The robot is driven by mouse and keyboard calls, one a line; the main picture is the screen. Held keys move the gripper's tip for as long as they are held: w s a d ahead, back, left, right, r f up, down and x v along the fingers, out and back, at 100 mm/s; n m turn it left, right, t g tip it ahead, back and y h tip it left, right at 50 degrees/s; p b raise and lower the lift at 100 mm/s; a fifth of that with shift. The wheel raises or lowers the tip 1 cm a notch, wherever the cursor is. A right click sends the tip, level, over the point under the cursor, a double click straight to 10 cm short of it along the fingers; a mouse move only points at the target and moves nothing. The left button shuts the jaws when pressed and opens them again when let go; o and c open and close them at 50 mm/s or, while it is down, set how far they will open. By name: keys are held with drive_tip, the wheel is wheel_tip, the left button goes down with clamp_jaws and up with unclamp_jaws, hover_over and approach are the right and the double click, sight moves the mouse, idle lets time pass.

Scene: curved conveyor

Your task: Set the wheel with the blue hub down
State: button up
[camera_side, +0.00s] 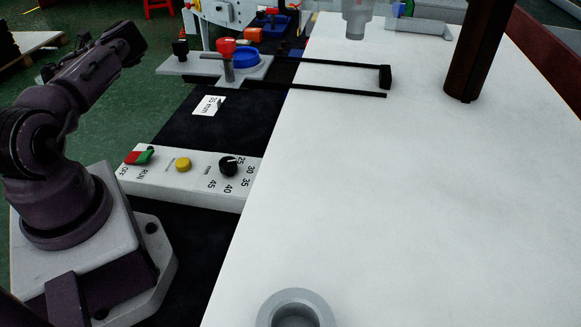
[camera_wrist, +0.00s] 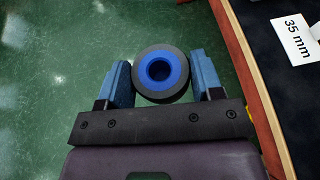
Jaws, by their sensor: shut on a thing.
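The wheel with the blue hub (camera_wrist: 178,70) is in the wrist view, with a dark grey tyre around a blue hub that has a round hole. My gripper (camera_wrist: 162,76) is shut on it, with one blue-grey finger at the left of the tyre and one at the right. The wheel's hub face is toward the wrist camera. Green floor shows behind the wheel, left of a wood-coloured edge. I do not see the wheel or my gripper in the side view.
A black surface bears a "35 mm" label (camera_side: 208,105), also in the wrist view (camera_wrist: 296,38). A control panel (camera_side: 196,181) and a plate with a blue round part (camera_side: 245,57) stand along it. The white surface (camera_side: 400,200) is largely clear. A grey ring-shaped part (camera_side: 271,312) is at the front.

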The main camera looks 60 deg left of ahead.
drive_tip(key=r+n+g+y, duration=0.1)
drive_tip(key=r, duration=0.1)
drive_tip(key=w+r+n+y, duration=0.1)
drive_tip(key=r, duration=0.1)
drive_tip(key=w+r+n+g, duration=0.1)
drive_tip(key=r, duration=0.2)
drive_tip(key=shift+w+g+y, duration=0.2)
drive_tip(key=shift+g+y, duration=0.1)
drive_tip(key=shift+y, duration=0.1)
drive_tip(key=w+d+r, duration=1)
drive_tip(key=r, duration=0.1)
drive_tip(key=w+d+r+m+t+h, duration=0.1)
drive_tip(key=d+r, duration=0.5)
drive_tip(key=d, duration=0.4)
drive_tip(key=w+d+r+m+t+h, duration=0.1)
drive_tip(key=w+d+r, duration=0.1)
drive_tip(key=d+r, duration=0.5)
drive_tip(key=d, duration=0.3)
drive_tip(key=shift+w+d+m+h, duration=0.2)
drive_tip(key=shift+d+m+h, duration=0.1)
drive_tip(key=shift+d+m, duration=0.1)
drive_tip(key=shift+a+t, duration=0.1)
drive_tip(key=shift+t, duration=0.4)
drive_tip(key=shift+s+r+m+h, duration=0.1)
drive_tip(key=shift+m+h, duration=0.2)
drive_tip(key=shift+m, duration=0.1)
